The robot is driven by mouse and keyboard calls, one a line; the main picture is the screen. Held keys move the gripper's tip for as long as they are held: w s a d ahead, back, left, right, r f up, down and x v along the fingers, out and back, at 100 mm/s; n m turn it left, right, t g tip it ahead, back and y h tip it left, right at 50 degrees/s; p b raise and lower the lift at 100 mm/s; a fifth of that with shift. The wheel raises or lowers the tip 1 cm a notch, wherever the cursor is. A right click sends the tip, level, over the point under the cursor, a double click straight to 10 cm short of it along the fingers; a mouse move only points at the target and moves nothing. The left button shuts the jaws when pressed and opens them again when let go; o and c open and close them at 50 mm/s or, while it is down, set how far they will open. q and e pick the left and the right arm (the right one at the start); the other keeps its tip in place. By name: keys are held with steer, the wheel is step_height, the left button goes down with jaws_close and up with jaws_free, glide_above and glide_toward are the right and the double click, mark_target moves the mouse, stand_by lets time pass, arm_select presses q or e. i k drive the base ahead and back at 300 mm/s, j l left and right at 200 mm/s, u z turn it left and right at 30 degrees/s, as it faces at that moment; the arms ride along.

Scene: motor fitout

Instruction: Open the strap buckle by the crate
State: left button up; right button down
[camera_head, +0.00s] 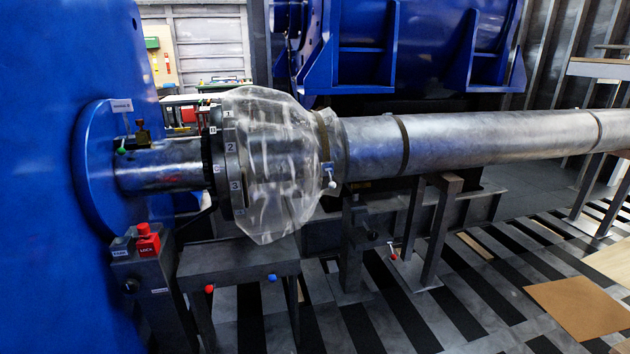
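A large grey shaft (470,138) lies level across the view. A brown strap (403,146) goes around it near the middle, and another band (598,130) goes around it at the far right. A clear plastic cover (268,165) wraps the coupling at the left. A tan band (323,140) closes the cover's right end, with a small white-tipped lever fitting (330,176) at its lower side. I cannot tell whether this fitting is the strap buckle or whether it is open. No crate can be made out. Neither of my grippers shows.
A blue machine housing (60,200) fills the left, with a red lock block (147,240) on a post. Grey supports (440,225) stand under the shaft. A brown sheet (580,307) lies on the striped floor at the lower right. Floor in front is mostly clear.

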mark_target(332, 185)
steer(key=i+u, duration=0.25)
steer(key=i, duration=1.95)
